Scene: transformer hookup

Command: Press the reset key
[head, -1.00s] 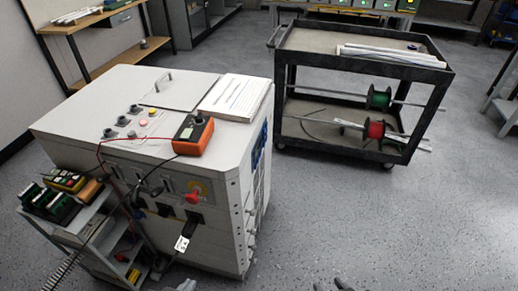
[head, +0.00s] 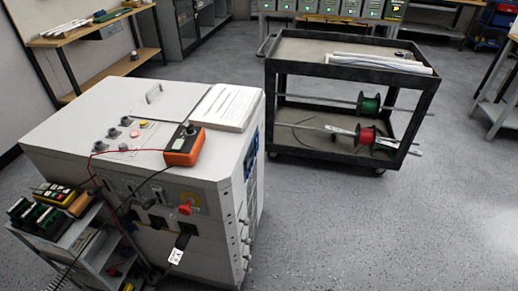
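A white transformer cabinet (head: 85,118) stands at the left, with a row of small controls on its top. Among them are a red button (head: 135,134), a yellow button (head: 143,124) and several black knobs (head: 111,133). No label reading reset can be made out, so I cannot tell which control is the reset key. A red handle (head: 185,209) on a yellow plate sits on the cabinet's front face. Neither of my grippers is in view.
An orange meter (head: 183,157) with red and black leads and a paper stack (head: 226,105) lie on the cabinet top. A small grey cart (head: 92,252) stands at the lower left. A black trolley (head: 300,72) with wire spools stands behind right. The floor at right is clear.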

